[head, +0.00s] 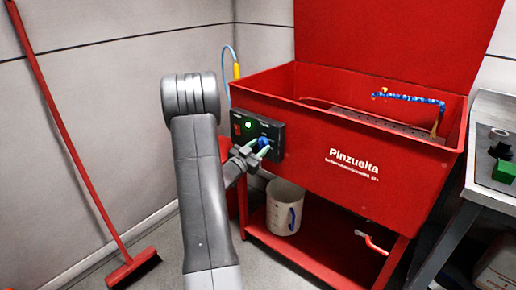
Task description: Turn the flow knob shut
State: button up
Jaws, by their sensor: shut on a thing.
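The blue flow knob (264,142) sits on the black control panel (276,129) on the front left of the red parts washer (330,153). My gripper (259,147) is at the panel, with its pale green-tipped fingers shut on the knob. The fingers partly cover the knob, so its turn angle cannot be read. A green light (249,125) glows on the panel, left of the knob. A red switch (237,129) is at the panel's left end.
A red broom (82,172) leans on the left wall. A metal bench (480,185) with a green block (504,172) stands at the right. A blue segmented hose (410,98) arches over the basin.

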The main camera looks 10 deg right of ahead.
jog(key=o, duration=1)
jog(key=v, duration=1.3)
jog(key=shift+s+a+p, duration=0.2)
jog(key=shift+a+p, duration=0.15)
jog(key=shift+p, duration=0.05)
jog(key=shift+f, duration=0.1)
jog(key=x, duration=1.4)
jog(key=shift+b, duration=0.4)
jog(key=shift+s, duration=0.15)
